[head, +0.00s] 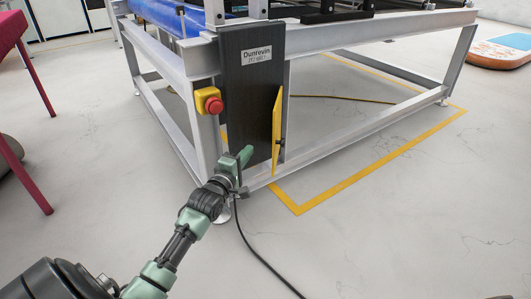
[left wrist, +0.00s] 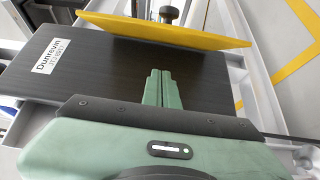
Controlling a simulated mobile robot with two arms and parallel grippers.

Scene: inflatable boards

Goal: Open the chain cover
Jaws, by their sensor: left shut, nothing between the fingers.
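The yellow flap (head: 277,132), which looks like the chain cover, stands at the right edge of a dark upright panel (head: 250,90) on the machine frame. It is seen nearly edge-on and sticks out from the panel. It also shows in the left wrist view (left wrist: 165,31) as a long tilted plate. My left gripper (head: 247,154) is in front of the panel's lower part, left of the flap. Its green fingers (left wrist: 159,76) are together and empty, apart from the flap. Whether they touch the dark panel I cannot tell. My right gripper is out of view.
A red stop button (head: 212,102) on a yellow box is left of the panel. A small dark knob (head: 281,142) is beside the flap. The grey frame (head: 340,140) extends right. A black cable lies on the otherwise clear floor (head: 400,240) in front.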

